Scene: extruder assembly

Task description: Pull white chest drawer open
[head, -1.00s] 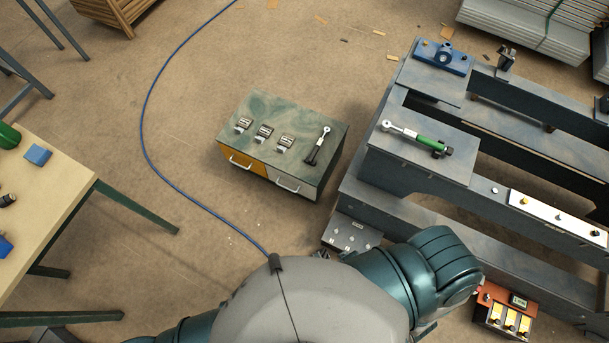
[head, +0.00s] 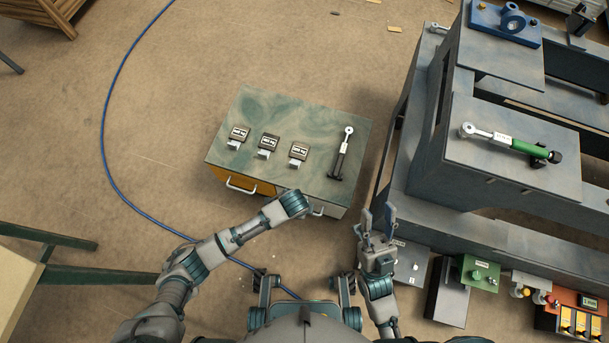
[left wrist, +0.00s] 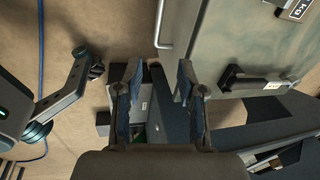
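The low chest (head: 265,115) has a mottled green top and two front drawers, orange on the left and white on the right. The white drawer (head: 331,208) looks closed and is partly hidden by my left arm. Its handle (left wrist: 165,25) shows in the left wrist view, beyond the gap between my left fingertips and apart from them. My left gripper (left wrist: 158,75) is open and empty; in the head view the end of the left arm hides it at the chest's front. My right gripper (head: 378,217) is open and empty, right of the chest's front corner.
The orange drawer (head: 240,181) has its own handle. Several small weights (head: 268,144) and a wrench (head: 342,154) lie on the chest. A large grey frame (head: 470,170) stands close on the right. A blue cable (head: 104,125) runs over open floor on the left.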

